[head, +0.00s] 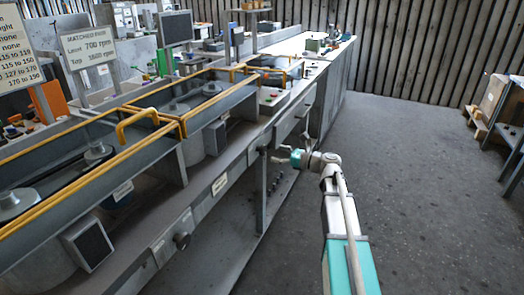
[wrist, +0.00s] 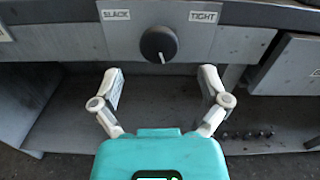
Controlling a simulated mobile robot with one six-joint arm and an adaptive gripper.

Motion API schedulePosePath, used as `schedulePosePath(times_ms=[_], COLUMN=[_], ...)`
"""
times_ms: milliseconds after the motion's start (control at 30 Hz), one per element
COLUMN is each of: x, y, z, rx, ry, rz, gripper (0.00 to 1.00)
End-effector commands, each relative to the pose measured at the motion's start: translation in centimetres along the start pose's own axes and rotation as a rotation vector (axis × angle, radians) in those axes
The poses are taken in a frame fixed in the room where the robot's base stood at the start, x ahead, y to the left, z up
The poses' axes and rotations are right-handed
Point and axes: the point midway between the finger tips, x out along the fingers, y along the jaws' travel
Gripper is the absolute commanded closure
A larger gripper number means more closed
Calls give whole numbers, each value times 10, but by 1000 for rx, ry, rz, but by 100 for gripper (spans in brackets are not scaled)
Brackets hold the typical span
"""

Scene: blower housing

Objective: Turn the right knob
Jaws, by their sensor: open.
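The right knob is a round black knob (wrist: 159,44) on a grey front panel in the wrist view, between a SLACK label on its left and a TIGHT label on its right. Its white mark points almost straight down, slightly right. My gripper (wrist: 161,82) is open and empty, its two fingers spread wider than the knob and just below it in the picture, not touching it. In the head view my gripper (head: 284,157) is at the bench front, close to a small dark knob (head: 262,149). Another knob (head: 181,240) is nearer on the same front.
The long grey bench (head: 225,165) carries troughs with yellow handles (head: 136,118). In the wrist view a grey box (wrist: 288,65) juts out at right, and small studs (wrist: 250,134) line the lower shelf. The floor (head: 410,150) to the right is clear.

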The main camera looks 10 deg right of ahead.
Motion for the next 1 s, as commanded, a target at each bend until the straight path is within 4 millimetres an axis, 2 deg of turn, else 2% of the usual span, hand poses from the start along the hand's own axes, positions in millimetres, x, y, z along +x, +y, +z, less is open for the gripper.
schedulePosePath(times_ms=[200, 400, 867, 1000], x=[33, 52, 58, 58], y=[0, 0, 0, 0], z=[0, 0, 0, 0], rx=[0, 0, 0, 0], ry=[0, 0, 0, 0], rz=[2, 0, -1, -1], gripper=[5, 5, 5, 29])
